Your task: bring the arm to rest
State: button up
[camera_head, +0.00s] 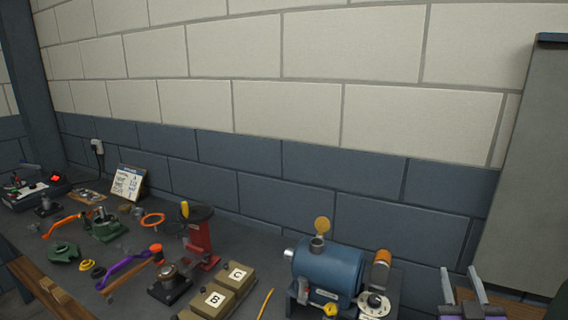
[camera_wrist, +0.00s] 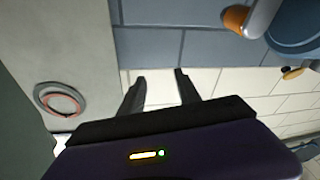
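My gripper (camera_head: 460,275) shows at the lower right of the head view, to the right of the blue machine, with its two fingers pointing up. In the wrist view my gripper (camera_wrist: 160,75) has its two dark fingers apart, with only the wall behind the gap. It is open and empty. It touches nothing that I can see. Most of my arm is out of the head view.
A blue tank-like machine (camera_head: 328,270) stands left of my gripper. A grey panel (camera_head: 525,170) rises at the right. The dark bench (camera_head: 235,240) holds a red stand (camera_head: 198,240), labelled boxes (camera_head: 212,300) and several loose parts further left.

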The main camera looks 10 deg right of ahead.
jog(key=s+a+f+g+y+b, duration=0.1)
jog(key=s+a+f+y, duration=0.2)
jog(key=s+a, duration=0.5)
jog(key=s+a+f+n+y+b, duration=0.1)
jog(key=s+a+f+y, duration=0.2)
jog(key=s, duration=1.4)
jog(key=s+a+f+n+g+y+b, duration=0.1)
jog(key=s+a+f, duration=0.5)
jog(key=s+a, duration=0.7)
jog(key=shift+a+f+g+y+b, duration=0.35)
jog(key=shift+a+y, duration=0.25)
jog(key=shift+y, duration=0.3)
